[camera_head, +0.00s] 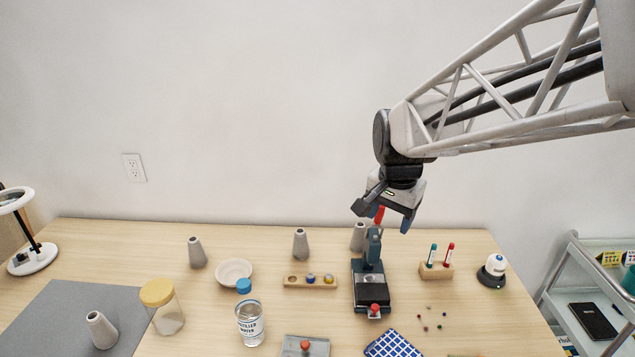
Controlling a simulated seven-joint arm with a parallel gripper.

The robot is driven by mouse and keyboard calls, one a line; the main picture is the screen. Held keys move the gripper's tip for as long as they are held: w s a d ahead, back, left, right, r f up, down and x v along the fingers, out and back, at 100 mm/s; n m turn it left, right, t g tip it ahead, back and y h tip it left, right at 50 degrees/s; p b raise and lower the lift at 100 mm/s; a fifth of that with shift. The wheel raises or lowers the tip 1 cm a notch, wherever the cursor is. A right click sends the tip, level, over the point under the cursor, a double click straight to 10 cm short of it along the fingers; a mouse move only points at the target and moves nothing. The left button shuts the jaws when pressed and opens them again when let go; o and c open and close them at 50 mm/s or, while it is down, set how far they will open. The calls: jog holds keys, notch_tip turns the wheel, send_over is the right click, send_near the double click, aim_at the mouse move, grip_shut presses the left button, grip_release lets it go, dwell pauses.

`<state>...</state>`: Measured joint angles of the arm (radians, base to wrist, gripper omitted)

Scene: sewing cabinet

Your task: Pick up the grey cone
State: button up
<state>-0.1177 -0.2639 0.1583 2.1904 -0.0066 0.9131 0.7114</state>
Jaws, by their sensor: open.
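Several grey cones stand upright on the wooden table. One grey cone (197,252) is at the back left, and another grey cone (300,243) is at the back middle. A third grey cone (358,237) is at the back, partly hidden by a dark blue device (372,285). One more grey cone (101,330) stands on the grey mat (50,309) at the front left. My gripper (390,218) is open and points down, above the back of the table. It appears in the picture above and right of the third cone. Nothing shows between its fingers.
A white bowl (234,271), a yellow-lidded jar (164,307), a water bottle (249,317) and a wooden block (311,281) stand around the middle. A wooden holder with tubes (436,270) and a small white-topped object (492,271) are at right. A lamp (33,255) stands far left.

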jog(key=w+a+f+m, duration=0.3)
jog(key=w+a+f, duration=0.15)
jog(key=w, duration=0.45)
jog(key=w+a+f+m, duration=0.25)
jog(key=w+a, duration=0.25)
jog(key=w, duration=0.3)
jog(key=m+g, duration=0.2)
jog(key=m, duration=0.3)
send_near(300, 232)
jog(key=s, duration=0.2)
jog(key=shift+w+a+f, duration=0.1)
jog(key=shift+w+f, duration=0.15)
jog(key=shift+f, duration=0.25)
jog(key=shift+f, duration=1.3)
jog(key=shift+s+f, duration=0.2)
jog(key=shift+f, duration=2.4)
jog(key=c, duration=1.1)
